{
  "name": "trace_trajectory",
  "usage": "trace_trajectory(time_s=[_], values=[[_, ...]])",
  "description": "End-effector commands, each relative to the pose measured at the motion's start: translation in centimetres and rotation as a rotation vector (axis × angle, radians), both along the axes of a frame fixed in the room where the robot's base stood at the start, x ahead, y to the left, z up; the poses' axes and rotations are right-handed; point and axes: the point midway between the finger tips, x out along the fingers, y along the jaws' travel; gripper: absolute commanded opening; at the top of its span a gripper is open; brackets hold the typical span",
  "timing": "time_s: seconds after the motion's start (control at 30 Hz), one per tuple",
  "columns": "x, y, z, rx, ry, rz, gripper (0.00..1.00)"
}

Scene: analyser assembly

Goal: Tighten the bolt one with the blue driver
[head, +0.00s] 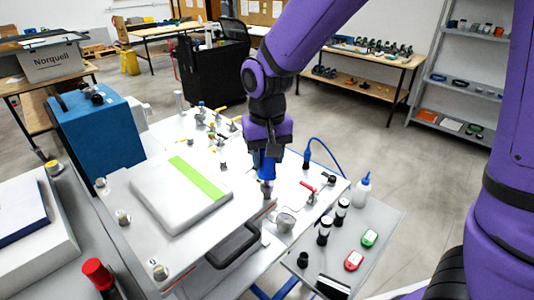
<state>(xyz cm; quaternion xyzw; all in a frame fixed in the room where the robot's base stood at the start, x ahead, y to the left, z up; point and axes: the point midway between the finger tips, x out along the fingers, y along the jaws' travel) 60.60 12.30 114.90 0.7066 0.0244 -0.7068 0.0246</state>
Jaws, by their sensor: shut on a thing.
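My purple arm reaches down from the top of the head view. My gripper (267,150) is shut on the blue driver (267,168), which it holds upright. The driver's grey lower end (267,189) points down at the white plate of the analyser (150,225), close to its right edge and right of the white cover with a green stripe (190,190). The bolt under the driver is hidden or too small to make out. I cannot tell whether the driver tip touches it.
A blue box (100,130) stands at the back left of the plate. Several small fittings (215,125) stand behind the driver. A red-handled valve (308,188) and a round metal part (285,221) lie to its right. A side table holds a bottle (362,190) and black cylinders (324,231).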

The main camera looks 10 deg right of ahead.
Motion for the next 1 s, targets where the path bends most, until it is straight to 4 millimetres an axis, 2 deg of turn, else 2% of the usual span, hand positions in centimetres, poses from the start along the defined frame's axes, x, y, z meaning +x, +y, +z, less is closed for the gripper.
trace_trajectory(time_s=[1.0], values=[[0.0, 0.0, -1.3, 0.000, 0.000, 0.000, 0.03]])
